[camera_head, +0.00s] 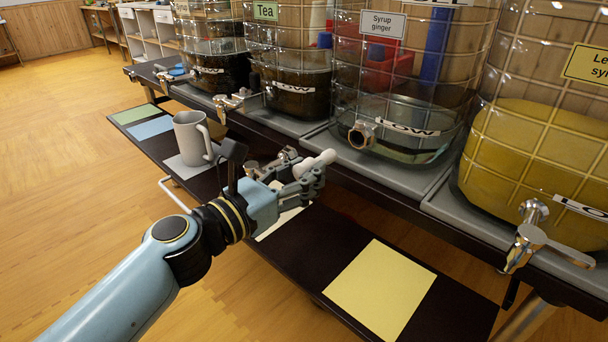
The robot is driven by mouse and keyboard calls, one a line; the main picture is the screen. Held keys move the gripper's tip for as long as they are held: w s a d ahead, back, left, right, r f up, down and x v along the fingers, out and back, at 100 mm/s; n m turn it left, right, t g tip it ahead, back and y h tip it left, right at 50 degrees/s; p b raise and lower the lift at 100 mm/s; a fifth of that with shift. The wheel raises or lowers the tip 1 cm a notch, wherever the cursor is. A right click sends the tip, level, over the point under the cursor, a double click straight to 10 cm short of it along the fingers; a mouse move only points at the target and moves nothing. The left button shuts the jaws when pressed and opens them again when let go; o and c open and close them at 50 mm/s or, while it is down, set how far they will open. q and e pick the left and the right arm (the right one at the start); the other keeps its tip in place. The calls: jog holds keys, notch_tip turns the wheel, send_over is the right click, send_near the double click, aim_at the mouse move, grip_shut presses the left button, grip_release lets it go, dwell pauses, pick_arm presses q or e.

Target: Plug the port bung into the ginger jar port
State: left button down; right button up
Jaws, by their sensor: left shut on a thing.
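My left gripper (300,181) is shut on a pale, whitish bung (321,160), whose free end sticks out toward the right. The ginger jar (378,84), labelled "Syrup ginger", stands on the bench at upper centre. Its port (361,134) is an open round metal-rimmed fitting low on its front, with no tap in it. The bung is in front of and to the lower left of the port, apart from it in the picture. The part of the bung between the fingers is hidden. My right gripper is not in view.
A grey mug (193,139) stands on the lower shelf behind my gripper. A tea jar (287,70) and a yellow syrup jar (535,130) with a tap (529,240) flank the ginger jar. A yellow mat (379,290) lies bare on the shelf.

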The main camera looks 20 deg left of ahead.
aim_at(320, 157)
pick_arm(q)
jog(key=shift+p+x, duration=0.35)
jog(key=shift+x, duration=2.7)
jog(key=shift+x, duration=1.45)
jog(key=c, duration=0.6)
grip_release()
jog(key=shift+s+a, duration=0.1)
jog(key=shift+s, duration=0.1)
jog(key=shift+v, duration=1.95)
jog(key=shift+s, duration=0.1)
